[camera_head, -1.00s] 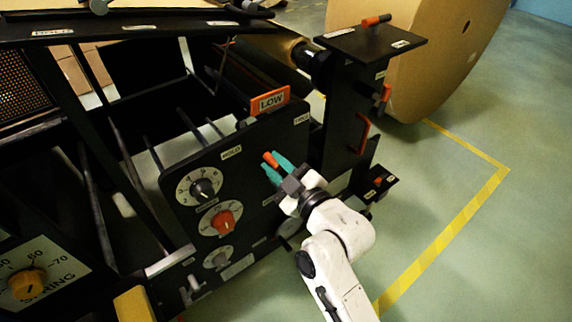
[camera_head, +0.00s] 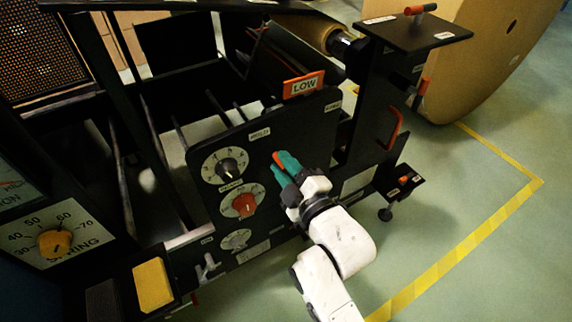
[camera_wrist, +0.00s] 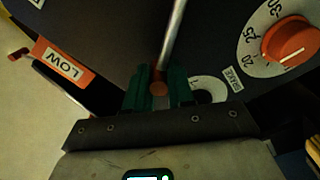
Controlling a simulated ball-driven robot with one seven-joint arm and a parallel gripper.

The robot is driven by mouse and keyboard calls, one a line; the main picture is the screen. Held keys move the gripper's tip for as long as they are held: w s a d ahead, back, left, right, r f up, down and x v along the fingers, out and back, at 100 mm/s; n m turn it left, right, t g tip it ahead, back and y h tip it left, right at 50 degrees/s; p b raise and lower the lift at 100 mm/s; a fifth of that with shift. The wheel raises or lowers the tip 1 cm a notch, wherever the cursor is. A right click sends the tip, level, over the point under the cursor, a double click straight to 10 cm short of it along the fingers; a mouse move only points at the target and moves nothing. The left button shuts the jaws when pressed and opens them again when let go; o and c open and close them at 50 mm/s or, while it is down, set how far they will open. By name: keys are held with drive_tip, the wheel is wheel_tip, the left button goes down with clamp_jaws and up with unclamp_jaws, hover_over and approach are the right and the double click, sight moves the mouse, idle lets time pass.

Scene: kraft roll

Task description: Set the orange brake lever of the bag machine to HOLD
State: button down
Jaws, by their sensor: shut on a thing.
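The brake lever shows as a metal rod (camera_wrist: 174,35) with a dull orange end (camera_wrist: 158,89) in the wrist view. In the head view its orange end (camera_head: 278,158) shows at my green fingertips, in front of the black panel (camera_head: 296,134). My gripper (camera_head: 284,166) is shut on the lever's end, and its fingers (camera_wrist: 155,88) flank it in the wrist view. A small white label (camera_head: 260,134), which seems to read HOLD, is just above and left of the lever end. Another small label (camera_head: 334,107) is at the panel's upper right. My fingers hide part of the lever.
A dial with a red knob (camera_head: 244,205) and a dial with a dark knob (camera_head: 228,167) sit left of my gripper. A post (camera_head: 375,110) stands right. Green floor with yellow tape (camera_head: 470,233) is open at right.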

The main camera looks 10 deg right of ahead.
drive_tip(key=shift+f, duration=0.15)
drive_tip(key=c, duration=1)
unclamp_jaws()
drive_tip(key=p+v, duration=0.2)
drive_tip(key=v, duration=0.8)
drive_tip(key=shift+s+d, duration=0.1)
drive_tip(key=shift+s, duration=0.3)
drive_tip(key=shift+d, duration=0.1)
drive_tip(key=s+d+f+m+g+h, duration=0.5)
drive_tip(key=s+d+f+m+g, duration=0.55)
drive_tip(key=f, duration=0.45)
drive_tip(key=s+d+f+m+g, duration=0.1)
drive_tip(key=s+d+m+g, duration=0.15)
drive_tip(key=s, duration=0.35)
drive_tip(key=s+d+m+g, duration=0.2)
drive_tip(key=s+m+g, duration=0.1)
drive_tip(key=s, duration=0.4)
drive_tip(key=shift+h, duration=0.4)
drive_tip(key=r+p, duration=1.4)
drive_tip(key=p, duration=0.1)
drive_tip(key=r+p, duration=0.8)
drive_tip(key=shift+w, duration=0.3)
